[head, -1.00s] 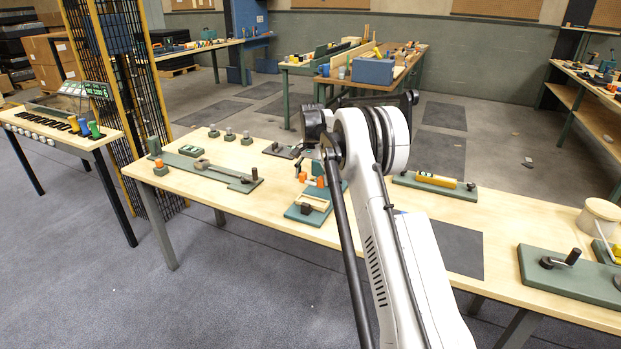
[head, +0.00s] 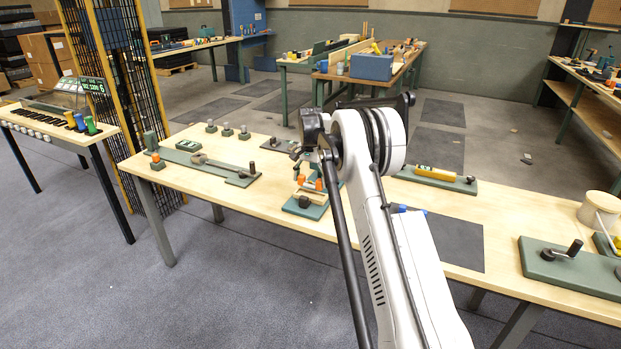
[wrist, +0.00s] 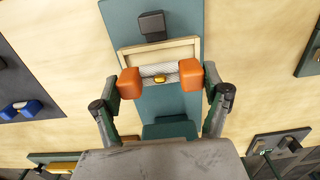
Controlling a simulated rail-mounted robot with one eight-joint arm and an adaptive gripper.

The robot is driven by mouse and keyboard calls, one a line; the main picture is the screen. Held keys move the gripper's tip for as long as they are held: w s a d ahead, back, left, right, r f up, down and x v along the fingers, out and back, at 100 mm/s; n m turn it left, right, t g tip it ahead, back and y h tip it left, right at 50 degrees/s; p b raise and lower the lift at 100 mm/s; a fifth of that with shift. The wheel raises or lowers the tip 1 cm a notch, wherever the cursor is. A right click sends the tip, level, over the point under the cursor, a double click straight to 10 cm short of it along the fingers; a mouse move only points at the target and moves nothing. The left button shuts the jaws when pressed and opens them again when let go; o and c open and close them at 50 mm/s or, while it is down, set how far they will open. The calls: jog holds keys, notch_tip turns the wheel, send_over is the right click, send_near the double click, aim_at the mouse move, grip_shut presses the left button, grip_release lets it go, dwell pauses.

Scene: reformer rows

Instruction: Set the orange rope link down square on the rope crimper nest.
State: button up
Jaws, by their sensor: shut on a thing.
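The orange rope link has two orange end blocks, the left one (wrist: 130,83) and the right one (wrist: 190,73), with a pale rope and a small yellow piece between them. My gripper (wrist: 161,88) is shut on it across the ends, one finger outside each. The rope crimper nest is a pale wooden frame (wrist: 160,52) on a teal base (wrist: 113,20) with a dark block. The link lies across the frame's near part in the wrist view, roughly parallel to it; contact cannot be told. In the head view the link (head: 301,180) appears just behind the nest base (head: 305,211).
A blue link (wrist: 20,109) lies left in the wrist view. A long teal fixture (head: 210,165) stands left on the bench, and a yellow-cylinder fixture (head: 437,173) stands right of my arm. Bare wood (head: 235,202) lies left of the nest.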

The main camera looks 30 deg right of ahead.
aim_at(310, 183)
jog(key=shift+f+b, duration=0.3)
jog(key=shift+f, duration=0.55)
jog(key=shift+f+b, duration=1)
jog(key=shift+f, duration=0.15)
dwell(1.8)
jog(key=o, duration=1.2)
notch_tip(310, 183, up, 12)
jog(key=shift+r, duration=0.1)
